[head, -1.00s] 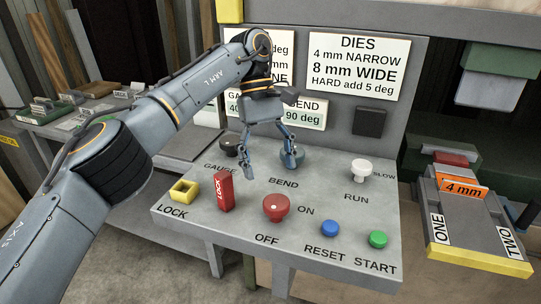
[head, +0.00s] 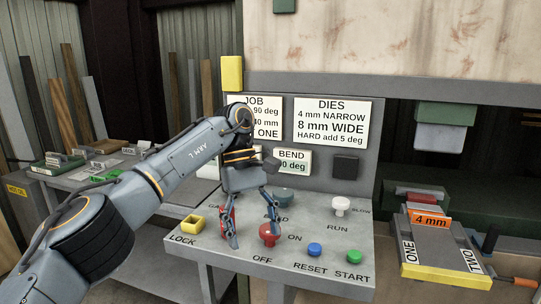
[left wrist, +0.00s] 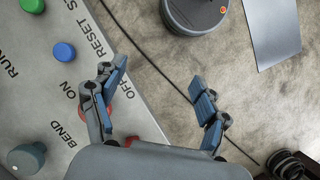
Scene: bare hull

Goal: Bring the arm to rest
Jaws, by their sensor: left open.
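My left arm comes in from the left, and its gripper (head: 253,238) hangs open and empty over the front part of the grey control console (head: 300,225). In the left wrist view the open fingers (left wrist: 158,84) straddle the console's edge, with floor beyond. The red knob is mostly hidden there behind a finger. My right gripper is not in view.
The console also carries a yellow LOCK socket (head: 191,224), a BEND knob (head: 284,195), a white RUN knob (head: 340,205), a blue RESET button (head: 315,249) and a green START button (head: 354,256). A die block (head: 440,252) stands right. A bench (head: 75,178) stands left.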

